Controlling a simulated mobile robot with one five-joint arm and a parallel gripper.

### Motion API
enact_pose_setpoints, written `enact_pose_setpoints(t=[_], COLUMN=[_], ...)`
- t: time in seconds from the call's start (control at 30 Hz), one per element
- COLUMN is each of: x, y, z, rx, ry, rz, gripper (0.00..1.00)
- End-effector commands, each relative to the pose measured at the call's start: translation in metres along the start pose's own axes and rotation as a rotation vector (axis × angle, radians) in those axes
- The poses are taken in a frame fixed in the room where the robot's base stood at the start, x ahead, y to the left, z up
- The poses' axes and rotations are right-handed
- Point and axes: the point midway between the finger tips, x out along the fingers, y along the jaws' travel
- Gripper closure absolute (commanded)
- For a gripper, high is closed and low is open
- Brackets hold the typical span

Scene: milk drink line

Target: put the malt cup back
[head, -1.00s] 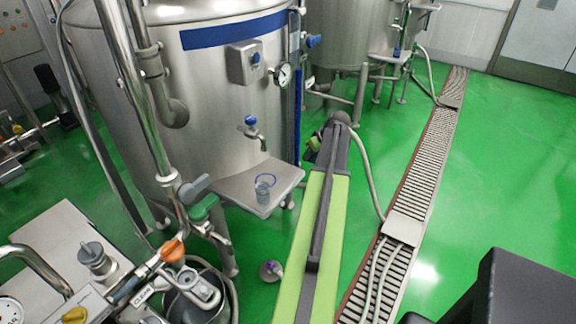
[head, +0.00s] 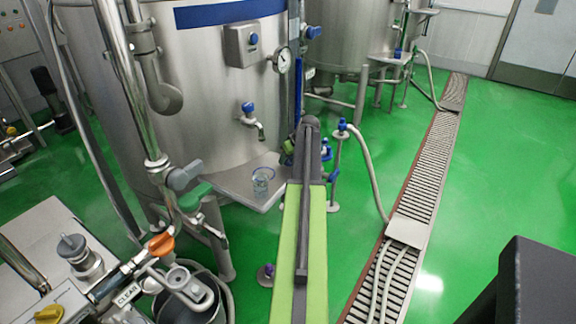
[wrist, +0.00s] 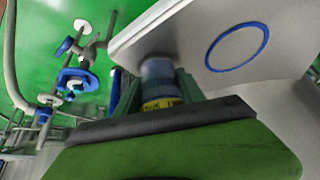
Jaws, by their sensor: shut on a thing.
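In the wrist view my gripper (wrist: 158,76) is shut on a small cup, the malt cup (wrist: 160,90). The cup has a blue-grey body and a yellow band; its marking is too blurred to read. It is beside the edge of a steel shelf (wrist: 285,45); I cannot tell whether they touch. A blue ring (wrist: 209,57) lies flat on the shelf, apart from the cup, and looks empty there. In the head view the shelf (head: 230,185) juts from the tank, with a small see-through cup-like shape (head: 261,187) at the ring. My arm hides the gripper there.
A steel tank (head: 205,90) with a blue-handled tap (head: 249,112) stands behind the shelf. A blue-handled valve stand (head: 341,130) with a hose is right of my arm. A steel bench (head: 40,235) fills the lower left. Green floor is clear beyond the drain grate (head: 425,170).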

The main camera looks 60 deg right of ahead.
Motion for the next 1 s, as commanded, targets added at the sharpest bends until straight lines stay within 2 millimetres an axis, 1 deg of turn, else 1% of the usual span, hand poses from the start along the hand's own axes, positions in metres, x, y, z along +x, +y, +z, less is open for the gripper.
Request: enact_pose_setpoints(t=[0.03, 0.2, 0.33, 0.37, 0.5, 0.53, 0.87, 0.93, 1.0], x=[0.004, 0.001, 0.005, 0.004, 0.003, 0.003, 0.002, -0.003, -0.011], y=[0.000, 0.000, -0.001, -0.001, -0.001, -0.001, -0.001, -0.001, -0.002], z=[0.002, 0.000, 0.002, 0.002, 0.002, 0.002, 0.000, -0.002, -0.002], rx=[0.000, 0.000, -0.001, -0.001, -0.001, -0.001, -0.001, -0.001, -0.001], ry=[0.000, 0.000, 0.000, 0.000, 0.000, 0.000, 0.000, 0.000, 0.000], rz=[0.000, 0.000, 0.000, -0.001, -0.001, -0.001, -0.001, -0.001, -0.001], gripper=[1.00, 1.00, 1.00, 0.53, 0.34, 0.32, 0.32, 0.32, 0.32])
